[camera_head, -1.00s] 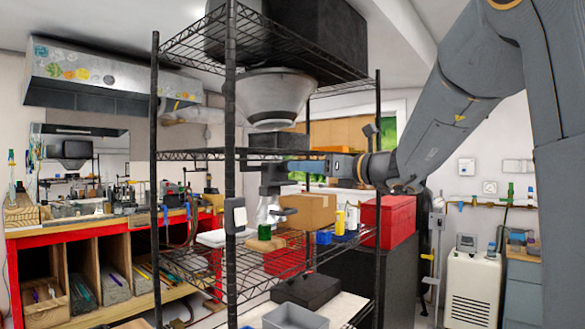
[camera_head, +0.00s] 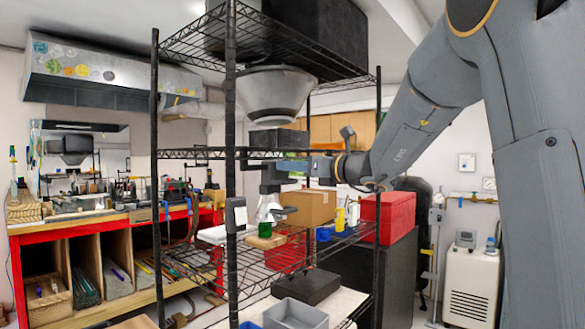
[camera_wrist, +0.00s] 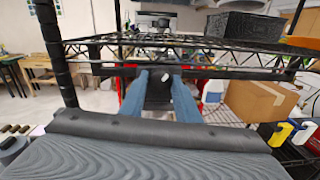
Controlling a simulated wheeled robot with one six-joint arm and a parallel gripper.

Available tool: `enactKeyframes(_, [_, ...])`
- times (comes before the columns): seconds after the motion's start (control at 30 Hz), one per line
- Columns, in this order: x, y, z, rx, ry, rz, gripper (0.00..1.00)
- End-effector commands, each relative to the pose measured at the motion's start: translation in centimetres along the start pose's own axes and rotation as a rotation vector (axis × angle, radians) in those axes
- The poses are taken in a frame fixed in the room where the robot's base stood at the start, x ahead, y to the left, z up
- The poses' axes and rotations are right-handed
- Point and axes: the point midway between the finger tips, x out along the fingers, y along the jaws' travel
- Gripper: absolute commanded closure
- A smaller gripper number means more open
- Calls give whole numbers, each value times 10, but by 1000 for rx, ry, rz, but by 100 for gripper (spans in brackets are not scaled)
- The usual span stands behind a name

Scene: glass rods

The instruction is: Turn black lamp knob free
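My gripper (camera_head: 292,168) reaches in from the right between the shelves of the black wire rack in the head view. In the wrist view, its two blue fingers (camera_wrist: 158,82) stand on either side of a small black part, which looks like the black lamp knob (camera_wrist: 158,92). The fingers seem shut on it; the exact contact is hard to see. In the head view, a dark bracket-like part (camera_head: 270,178) stands at the fingertips, above a clear flask. The knob itself cannot be told apart there.
The wire rack's front post (camera_head: 230,130) stands left of my gripper, and a wire shelf runs just above it.

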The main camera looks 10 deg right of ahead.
Motion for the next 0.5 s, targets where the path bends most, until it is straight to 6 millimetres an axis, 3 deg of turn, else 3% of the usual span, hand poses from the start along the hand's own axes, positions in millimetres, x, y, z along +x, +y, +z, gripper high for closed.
enactKeyframes(0.5, [1, -1, -4, -139, -10, 0, 93])
